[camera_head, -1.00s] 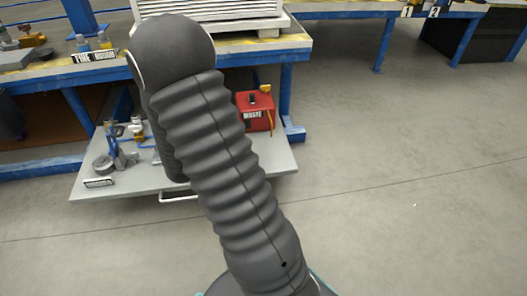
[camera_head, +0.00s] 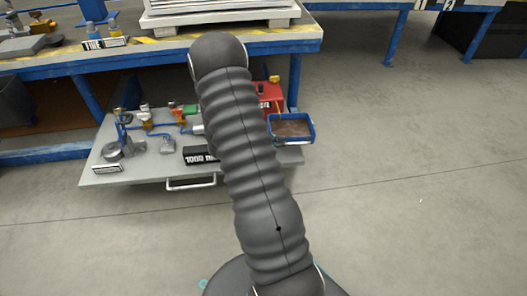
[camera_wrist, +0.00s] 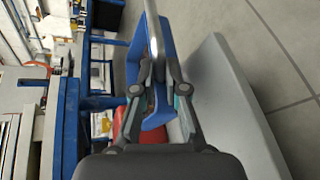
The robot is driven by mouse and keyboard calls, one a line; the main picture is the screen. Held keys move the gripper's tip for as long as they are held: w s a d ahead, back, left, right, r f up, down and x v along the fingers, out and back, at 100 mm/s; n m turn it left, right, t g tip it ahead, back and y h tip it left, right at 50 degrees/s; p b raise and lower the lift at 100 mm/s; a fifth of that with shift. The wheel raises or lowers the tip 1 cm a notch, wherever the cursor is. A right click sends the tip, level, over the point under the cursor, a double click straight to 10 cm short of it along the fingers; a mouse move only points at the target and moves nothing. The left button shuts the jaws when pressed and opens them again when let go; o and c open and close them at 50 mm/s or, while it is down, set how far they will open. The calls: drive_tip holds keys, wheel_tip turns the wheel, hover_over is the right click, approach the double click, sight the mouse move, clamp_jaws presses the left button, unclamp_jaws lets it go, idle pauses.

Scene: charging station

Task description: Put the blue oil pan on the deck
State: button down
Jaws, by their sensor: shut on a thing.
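The blue oil pan (camera_head: 291,140) shows to the right of my arm in the head view, with a brown inside. It appears raised at the right end of a low grey deck (camera_head: 130,175). In the wrist view the pan (camera_wrist: 178,52) lies between and beyond the fingers, with a grey bar-like part across it. My gripper (camera_wrist: 158,72) is shut on the pan. The grey deck edge (camera_wrist: 222,95) is close on the right there. Whether the pan touches the deck cannot be told.
A red box (camera_head: 268,93) stands behind the pan, partly hidden by my arm. Fittings with blue hoses (camera_head: 150,125) and a black label block (camera_head: 199,156) occupy the deck. A blue-framed workbench (camera_head: 100,63) stands behind. The floor at right is clear.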

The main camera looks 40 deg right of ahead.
drive_tip(key=w+a+f, duration=0.2)
drive_tip(key=w, duration=0.1)
drive_tip(key=w+a+f, duration=0.1)
drive_tip(key=w+f, duration=0.1)
drive_tip(key=shift+w+a, duration=0.25)
drive_tip(key=shift+f+b, duration=0.45)
drive_tip(key=shift+f, duration=1.45)
drive_tip(key=c, duration=1.2)
unclamp_jaws()
drive_tip(key=shift+a, duration=0.1)
